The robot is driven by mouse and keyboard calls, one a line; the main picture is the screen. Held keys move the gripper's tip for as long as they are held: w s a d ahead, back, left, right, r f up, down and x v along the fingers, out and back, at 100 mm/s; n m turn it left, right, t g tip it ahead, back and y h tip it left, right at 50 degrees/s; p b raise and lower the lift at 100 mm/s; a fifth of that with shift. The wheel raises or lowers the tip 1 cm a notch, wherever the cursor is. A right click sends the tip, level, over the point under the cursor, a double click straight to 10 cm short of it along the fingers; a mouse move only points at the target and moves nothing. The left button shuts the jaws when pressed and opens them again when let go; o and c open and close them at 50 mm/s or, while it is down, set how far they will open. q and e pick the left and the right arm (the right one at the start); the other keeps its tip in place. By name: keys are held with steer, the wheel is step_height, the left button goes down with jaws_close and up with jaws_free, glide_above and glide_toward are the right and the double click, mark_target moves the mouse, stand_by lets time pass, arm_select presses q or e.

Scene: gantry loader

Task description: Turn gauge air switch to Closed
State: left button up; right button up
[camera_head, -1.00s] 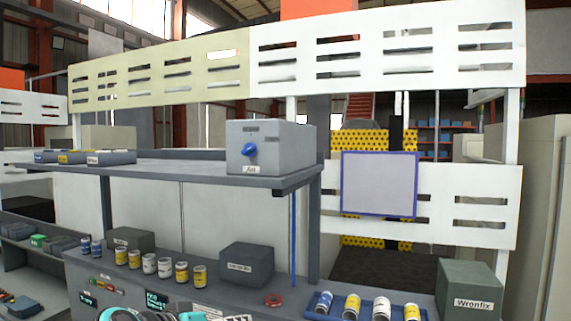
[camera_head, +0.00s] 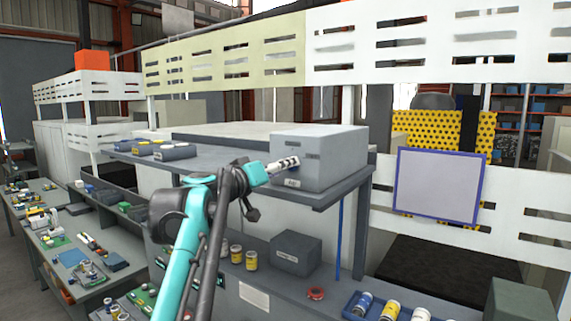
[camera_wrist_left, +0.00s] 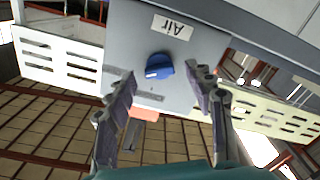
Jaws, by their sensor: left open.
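The grey gauge air box (camera_head: 325,158) stands on the upper shelf in the head view, with its front partly hidden behind my left gripper. My left gripper (camera_head: 285,163) is raised in front of that box. In the left wrist view the box face (camera_wrist_left: 190,85) shows upside down with an "Air" label (camera_wrist_left: 171,27). The blue switch knob (camera_wrist_left: 159,66) sits on this face, ahead of and between the fingers of my left gripper (camera_wrist_left: 160,86). The fingers are open and apart from the knob. The knob is hidden in the head view. My right gripper is not in view.
The upper shelf (camera_head: 330,194) runs under the box, with small labelled bins (camera_head: 175,152) at its left. Below are cans (camera_head: 251,260), a dark box (camera_head: 296,253) and a red ring (camera_head: 315,293). A blue-framed panel (camera_head: 438,186) hangs at right.

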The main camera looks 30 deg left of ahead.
arm_select(q)
steer(key=shift+w, duration=0.65)
steer(key=shift+d, duration=0.1)
steer(key=c, duration=1.1)
steer(key=shift+n, duration=0.5)
steer(key=n+p, duration=0.2)
steer(key=n, duration=0.9)
